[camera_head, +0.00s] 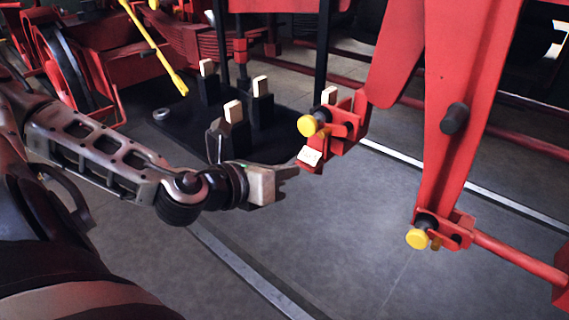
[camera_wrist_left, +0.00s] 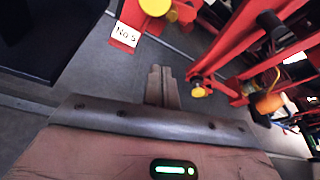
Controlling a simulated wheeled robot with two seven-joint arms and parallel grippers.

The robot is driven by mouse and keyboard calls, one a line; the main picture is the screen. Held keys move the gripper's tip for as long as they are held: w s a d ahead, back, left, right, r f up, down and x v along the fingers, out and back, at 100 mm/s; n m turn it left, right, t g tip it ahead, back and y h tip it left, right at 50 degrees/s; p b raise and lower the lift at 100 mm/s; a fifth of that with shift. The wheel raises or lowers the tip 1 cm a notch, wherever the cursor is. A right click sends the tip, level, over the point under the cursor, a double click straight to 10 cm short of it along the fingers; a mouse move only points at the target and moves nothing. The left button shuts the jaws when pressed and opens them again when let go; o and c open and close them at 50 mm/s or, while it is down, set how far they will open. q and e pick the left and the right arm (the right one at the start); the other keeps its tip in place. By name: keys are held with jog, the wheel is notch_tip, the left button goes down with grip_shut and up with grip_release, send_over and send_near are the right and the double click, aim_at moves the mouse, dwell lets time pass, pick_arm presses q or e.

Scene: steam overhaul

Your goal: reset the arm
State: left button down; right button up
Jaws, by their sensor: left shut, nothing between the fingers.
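My left arm comes in from the left in the head view and its gripper (camera_head: 286,172) is just below and left of a red bracket with a yellow knob (camera_head: 308,125) and a white tag (camera_head: 309,156). In the left wrist view my left gripper (camera_wrist_left: 160,72) is shut, with its fingers together and nothing between them. The tag (camera_wrist_left: 125,34) there reads "No 5", and the yellow knob (camera_wrist_left: 155,6) is above it. The gripper appears apart from the bracket. My right gripper is not in view.
A second yellow knob (camera_head: 417,239) is on a red lever (camera_head: 455,120) at the right. A black base (camera_head: 175,125) with several wood-tipped black posts stands behind the arm. A yellow bar (camera_head: 155,45) slants at the upper left. Grey floor (camera_head: 350,270) is open in front.

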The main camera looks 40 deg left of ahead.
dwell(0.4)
pick_arm(q)
jog(key=s+d+f+n+g, duration=0.1)
jog(key=s+d+f+n, duration=0.2)
jog(key=f+n, duration=0.6)
jog(key=s+d+f+n+g, duration=0.1)
jog(key=s+d+f+n, duration=0.2)
jog(key=d+f+n, duration=0.4)
jog(key=s+d+f+n+g+h, duration=0.1)
jog(key=d+f+n, duration=0.4)
jog(key=f+n, duration=0.5)
jog(key=s+n+g, duration=0.1)
jog(key=s+n, duration=0.1)
jog(key=n, duration=0.2)
jog(key=shift+f+n, duration=0.3)
jog(key=shift+n, duration=0.1)
jog(key=shift+s+d, duration=0.1)
